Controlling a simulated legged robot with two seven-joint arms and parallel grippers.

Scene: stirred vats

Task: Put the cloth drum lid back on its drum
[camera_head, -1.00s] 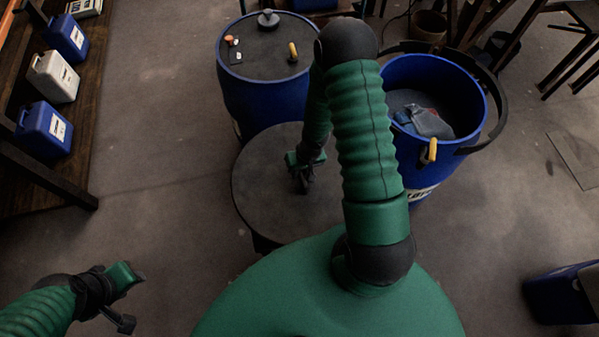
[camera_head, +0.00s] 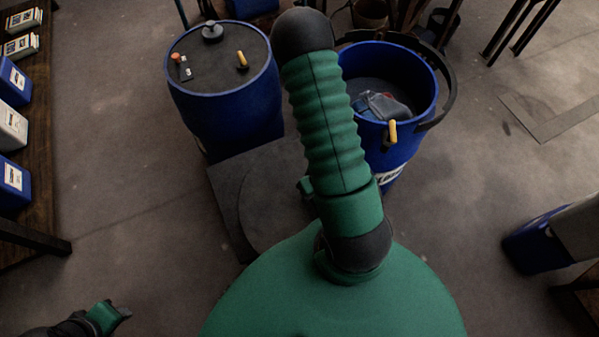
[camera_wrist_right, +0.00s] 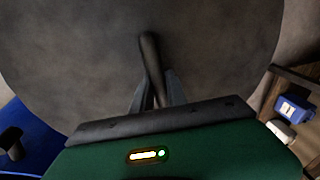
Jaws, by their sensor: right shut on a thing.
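The lid (camera_head: 268,195) is a dark grey round disc, partly hidden by my right arm in the head view. In the right wrist view the lid (camera_wrist_right: 70,60) fills most of the picture, and my right gripper (camera_wrist_right: 155,92) is shut on its dark bar handle (camera_wrist_right: 150,55). In the head view the right fingers are hidden behind the arm. The cloth drum (camera_head: 392,150) is blue and open, with crumpled blue-grey cloths (camera_head: 383,106) inside. The lid is left of it and nearer me, apart from it.
A closed blue drum (camera_head: 230,110) with small items on top stands at the back left. A dark square surface (camera_head: 228,185) shows under the lid. A yellow-handled item (camera_head: 392,132) and a dark ring (camera_head: 448,90) are at the cloth drum's rim.

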